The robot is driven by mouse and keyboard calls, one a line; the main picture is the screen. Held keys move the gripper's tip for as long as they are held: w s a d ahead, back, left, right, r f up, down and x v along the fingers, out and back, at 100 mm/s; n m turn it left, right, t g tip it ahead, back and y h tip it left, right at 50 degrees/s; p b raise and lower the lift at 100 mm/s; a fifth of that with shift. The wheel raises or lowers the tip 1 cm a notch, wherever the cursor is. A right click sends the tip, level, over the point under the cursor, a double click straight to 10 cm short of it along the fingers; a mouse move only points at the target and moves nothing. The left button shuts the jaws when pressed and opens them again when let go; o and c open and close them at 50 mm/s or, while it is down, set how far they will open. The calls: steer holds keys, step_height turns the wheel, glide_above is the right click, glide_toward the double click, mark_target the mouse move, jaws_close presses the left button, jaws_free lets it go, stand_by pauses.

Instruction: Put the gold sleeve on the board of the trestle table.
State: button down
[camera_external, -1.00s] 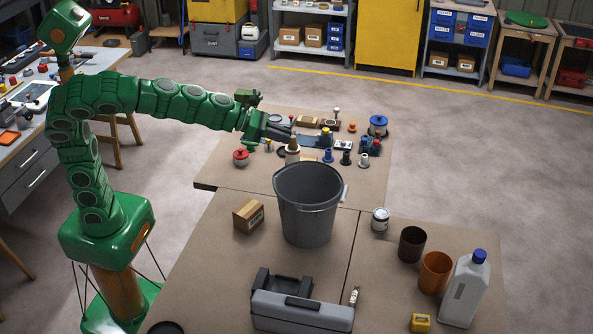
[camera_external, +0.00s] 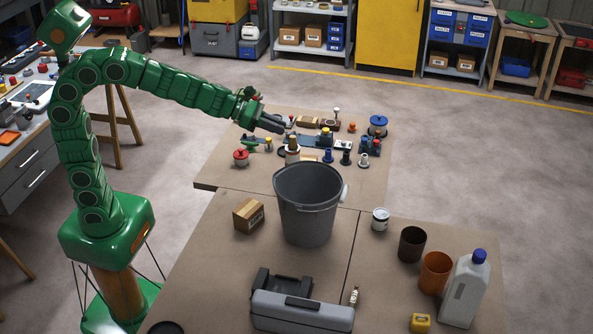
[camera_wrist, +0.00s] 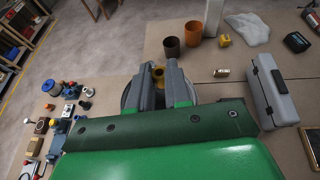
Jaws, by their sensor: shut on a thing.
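My gripper (camera_external: 274,124) is over the far brown table, pointing right and slightly down. In the wrist view, my gripper's two grey fingers (camera_wrist: 160,72) are closed around a small gold piece (camera_wrist: 158,75), which looks like the gold sleeve; only part of it shows between them. I cannot make it out in the external view. A brown board (camera_external: 225,178) bearing many small parts lies under my gripper; its legs are hidden, so I cannot tell if it is the trestle table.
A grey bucket (camera_external: 308,222) stands on the near brown table, right of a carton (camera_external: 248,214). A red-lidded pot (camera_external: 240,157) and a blue spool (camera_external: 378,124) stand on the far board. The board's left front corner is bare. A grey toolbox (camera_external: 300,312) lies in front.

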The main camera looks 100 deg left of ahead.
steer(key=s+a+r+m+h, duration=0.2)
steer(key=s+a+m+h, duration=0.1)
steer(key=s+a, duration=0.5)
steer(key=s+a+r+m+h, duration=0.1)
steer(key=s+a+m+h, duration=0.4)
steer(key=s, duration=0.6)
step_height(320, 180, down, 36)
steer(key=a+r+n+y, duration=0.1)
steer(key=n+y, duration=0.1)
steer(key=shift+g, duration=0.5)
steer(key=w+a+f, duration=0.2)
steer(key=w+f, duration=0.1)
steer(key=w, duration=0.1)
steer(key=w+a+f, duration=0.5)
steer(key=w+f, duration=0.2)
steer(key=shift+w+a, duration=0.25)
steer(key=shift+w, duration=0.1)
steer(key=shift+w+a+f+h, duration=0.1)
steer(key=shift+w+f+h, duration=0.2)
steer(key=shift+f, duration=1.55)
steer(key=shift+s+f, duration=0.1)
steer(key=shift+f, duration=0.4)
